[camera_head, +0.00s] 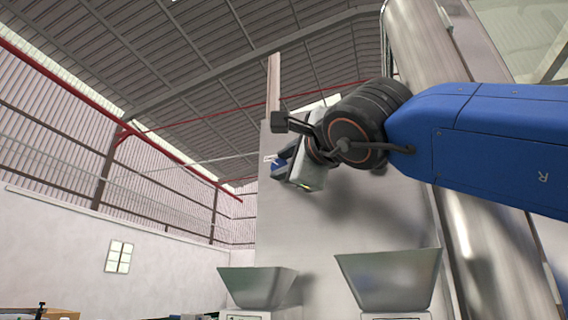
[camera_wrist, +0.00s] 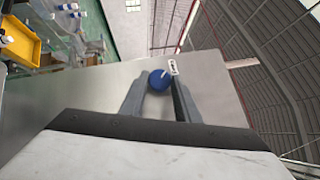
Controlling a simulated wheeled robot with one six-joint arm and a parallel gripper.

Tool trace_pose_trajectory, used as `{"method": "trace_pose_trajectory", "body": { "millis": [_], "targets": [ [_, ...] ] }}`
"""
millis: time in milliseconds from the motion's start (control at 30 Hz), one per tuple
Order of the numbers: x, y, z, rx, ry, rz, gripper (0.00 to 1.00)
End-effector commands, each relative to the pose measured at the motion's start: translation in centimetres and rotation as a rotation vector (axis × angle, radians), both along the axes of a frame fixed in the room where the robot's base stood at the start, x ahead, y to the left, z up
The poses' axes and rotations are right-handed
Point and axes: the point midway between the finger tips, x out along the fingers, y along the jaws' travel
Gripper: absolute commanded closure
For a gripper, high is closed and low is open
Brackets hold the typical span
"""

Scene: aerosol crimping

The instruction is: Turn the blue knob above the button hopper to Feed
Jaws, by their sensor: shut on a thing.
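The blue knob (camera_wrist: 160,80) with a white pointer mark sits between my fingertips in the wrist view, on a grey panel (camera_wrist: 105,82). A small white label with dark print (camera_wrist: 173,68) is beside it, too small to read. My gripper (camera_wrist: 160,95) is shut on the knob, with one finger on each side. In the head view my gripper (camera_head: 282,163) reaches the tall grey panel from the right, and a bit of the blue knob (camera_head: 274,162) shows at its tip. Two grey metal hoppers, left (camera_head: 258,286) and right (camera_head: 390,280), stand below it.
A large shiny metal column (camera_head: 440,130) stands behind my arm at the right. In the wrist view, a yellow tray (camera_wrist: 18,42) and several blue-and-white items (camera_wrist: 75,15) are at the upper left. Open space lies left of the panel.

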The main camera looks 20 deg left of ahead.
Motion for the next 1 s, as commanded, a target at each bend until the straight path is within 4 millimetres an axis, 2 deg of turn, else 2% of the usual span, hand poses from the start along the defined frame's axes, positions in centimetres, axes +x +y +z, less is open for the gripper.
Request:
{"method": "trace_pose_trajectory", "body": {
  "millis": [400, 433, 500, 833, 1000],
  "targets": [
    [0.0, 0.0, 0.0, -0.004, -0.001, -0.001, 0.93],
    [0.0, 0.0, 0.0, -0.004, -0.001, -0.001, 0.66],
    [0.0, 0.0, 0.0, -0.004, -0.001, -0.001, 0.52],
    [-0.1, -0.1, 0.0, -0.004, 0.000, 0.000, 0.52],
    [-1.3, -1.0, -0.3, -0.003, 0.000, 0.002, 0.52]
  ]
}}
